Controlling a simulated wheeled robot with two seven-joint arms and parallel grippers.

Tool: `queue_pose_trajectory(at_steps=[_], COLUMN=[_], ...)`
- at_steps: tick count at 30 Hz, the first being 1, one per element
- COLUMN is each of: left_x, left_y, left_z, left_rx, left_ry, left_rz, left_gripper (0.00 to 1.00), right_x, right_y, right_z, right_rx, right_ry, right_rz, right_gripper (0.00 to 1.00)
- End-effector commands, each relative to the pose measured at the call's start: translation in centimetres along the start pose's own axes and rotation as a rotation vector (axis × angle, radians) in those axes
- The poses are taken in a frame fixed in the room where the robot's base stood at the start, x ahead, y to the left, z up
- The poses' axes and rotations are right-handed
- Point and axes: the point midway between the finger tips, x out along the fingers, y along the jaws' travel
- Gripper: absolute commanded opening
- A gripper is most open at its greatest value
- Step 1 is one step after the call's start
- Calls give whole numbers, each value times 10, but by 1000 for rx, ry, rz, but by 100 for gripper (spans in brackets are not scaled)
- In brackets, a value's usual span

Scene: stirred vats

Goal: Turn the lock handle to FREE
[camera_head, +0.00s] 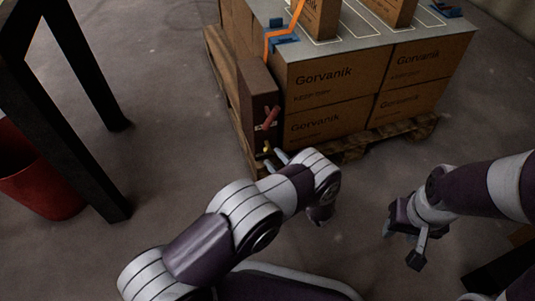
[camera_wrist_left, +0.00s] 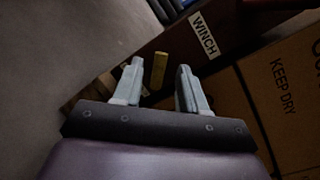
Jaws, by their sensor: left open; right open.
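A dark brown upright box (camera_head: 258,92) stands at the left end of the carton stack. A red handle (camera_head: 269,117) is on its face, above a small yellow handle (camera_head: 267,149). In the left wrist view the box bears a white WINCH label (camera_wrist_left: 203,34). The yellow handle (camera_wrist_left: 159,70) shows there as a short bar between the fingertips in the picture; I cannot tell whether they touch it. No FREE marking is readable. My left gripper (camera_head: 275,159) is open at the box's lower part, partly hidden by my arm. My right gripper (camera_head: 403,240) is open and empty above the floor.
Gorvanik cartons (camera_head: 328,76) stand on a wooden pallet (camera_head: 352,146), with a grey top sheet (camera_head: 345,42) and an orange and blue fixture (camera_head: 281,38). A black frame (camera_head: 95,75) and red bin (camera_head: 38,178) are at left. The floor between is clear.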

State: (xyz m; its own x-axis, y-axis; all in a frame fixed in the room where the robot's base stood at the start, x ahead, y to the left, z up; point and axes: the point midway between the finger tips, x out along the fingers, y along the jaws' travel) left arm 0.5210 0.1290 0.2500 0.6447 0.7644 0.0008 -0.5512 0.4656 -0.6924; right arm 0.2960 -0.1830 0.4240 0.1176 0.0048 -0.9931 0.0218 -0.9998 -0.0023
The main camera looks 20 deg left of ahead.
Motion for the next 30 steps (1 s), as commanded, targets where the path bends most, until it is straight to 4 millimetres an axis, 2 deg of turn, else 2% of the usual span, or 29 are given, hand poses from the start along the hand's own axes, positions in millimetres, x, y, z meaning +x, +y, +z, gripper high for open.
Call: queue_pose_trajectory(at_steps=[1, 6, 10, 17, 21, 30], left_x=[12, 40, 49, 50, 50, 49], left_y=[5, 3, 1, -1, 0, -1], left_z=[-4, -3, -1, 0, 0, 0], left_rx=[-2, -1, -1, -1, -1, -19], left_ry=[-3, 0, 1, 2, 2, 5], left_rz=[3, 1, 0, -1, -1, 3], left_gripper=[42, 42, 42, 42, 0, 0], right_x=[12, 24, 26, 25, 25, 22], right_y=[0, 0, 0, 0, 0, 0], right_z=[2, 3, 3, 3, 3, 3], right_rx=[0, 0, 0, 0, 0, 0], right_ry=[0, 0, 0, 0, 0, 0], right_rz=[0, 0, 0, 0, 0, 0], right_gripper=[43, 43, 43, 43, 43, 43])
